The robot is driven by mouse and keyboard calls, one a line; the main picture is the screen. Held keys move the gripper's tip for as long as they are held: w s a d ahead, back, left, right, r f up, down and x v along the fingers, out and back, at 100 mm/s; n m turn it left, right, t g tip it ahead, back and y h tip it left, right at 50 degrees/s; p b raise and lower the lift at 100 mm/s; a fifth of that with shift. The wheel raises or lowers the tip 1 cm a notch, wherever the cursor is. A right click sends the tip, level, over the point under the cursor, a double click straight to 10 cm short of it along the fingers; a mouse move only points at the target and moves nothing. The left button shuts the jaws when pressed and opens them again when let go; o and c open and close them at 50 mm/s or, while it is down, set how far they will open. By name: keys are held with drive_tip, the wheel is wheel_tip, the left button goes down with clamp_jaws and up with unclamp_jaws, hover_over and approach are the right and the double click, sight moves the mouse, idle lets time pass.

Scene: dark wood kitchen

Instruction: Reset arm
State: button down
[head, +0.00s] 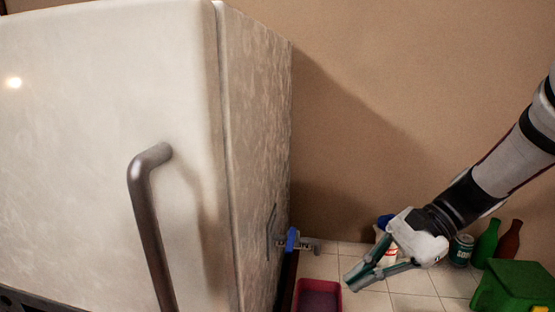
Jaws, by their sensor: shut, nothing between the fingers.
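My arm reaches in from the right edge in the head view. My gripper (358,280) points down and to the left, over the tiled surface beside the fridge. Its fingers are shut with nothing between them. The gripper is apart from the fridge (110,90) and hides part of a white and red container (391,254) behind it.
The large off-white fridge with a dark bar handle (147,215) fills the left. A red tray (318,287) lies at the bottom centre. A can (461,250), a green bottle (486,244), a brown bottle (508,240) and a green box (512,287) stand at right.

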drive_tip(key=s+d+r+n+t+h, duration=0.5)
drive_tip(key=s+r+n+t+h, duration=0.2)
drive_tip(key=s+n+h, duration=0.3)
drive_tip(key=shift+s+r+n+t+h, duration=0.15)
drive_tip(key=shift+s+n+t+h, duration=0.2)
drive_tip(key=shift+n, duration=0.45)
idle(0.8)
